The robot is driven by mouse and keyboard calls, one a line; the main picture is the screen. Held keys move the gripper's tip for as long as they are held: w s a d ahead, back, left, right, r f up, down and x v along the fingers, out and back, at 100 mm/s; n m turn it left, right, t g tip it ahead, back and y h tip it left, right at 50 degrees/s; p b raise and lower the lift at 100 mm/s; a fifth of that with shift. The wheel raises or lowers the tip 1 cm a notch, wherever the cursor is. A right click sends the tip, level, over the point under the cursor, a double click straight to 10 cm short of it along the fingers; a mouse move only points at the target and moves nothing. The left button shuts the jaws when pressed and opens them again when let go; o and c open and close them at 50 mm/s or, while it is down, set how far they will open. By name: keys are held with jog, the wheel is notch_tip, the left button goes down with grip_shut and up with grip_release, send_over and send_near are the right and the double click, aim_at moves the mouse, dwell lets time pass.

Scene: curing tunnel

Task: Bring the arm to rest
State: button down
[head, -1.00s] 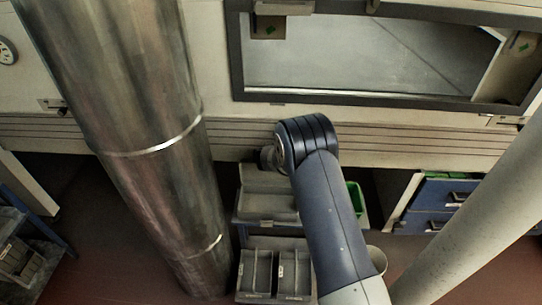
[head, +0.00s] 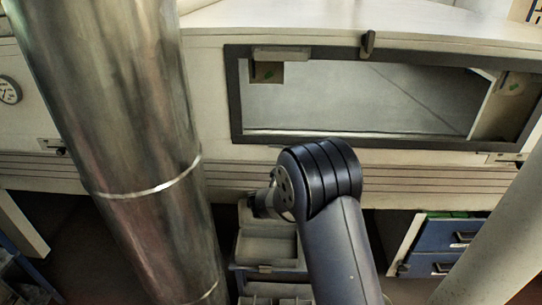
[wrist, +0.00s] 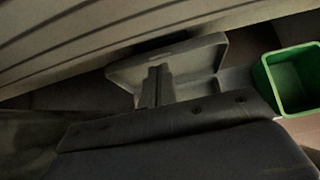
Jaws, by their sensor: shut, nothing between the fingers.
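My arm's dark blue upper link and black ribbed joint rise in the lower middle of the head view, in front of the tunnel's lower panel. A grey wrist part shows left of that joint, but the fingers are hidden there. In the wrist view my gripper (wrist: 157,86) has its two fingers side by side, shut and empty. Behind the fingers in that picture is a grey bin (wrist: 195,56); I cannot tell the gap between them.
A thick metal pipe (head: 140,150) stands left of my arm. The tunnel window (head: 360,100) is behind it. Grey bins (head: 268,246) sit below, with a green bin (wrist: 263,85) beside them in the wrist view. Blue drawers (head: 450,237) stand at right.

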jog(key=x, duration=0.6)
dwell(0.5)
jog(key=shift+s, duration=0.15)
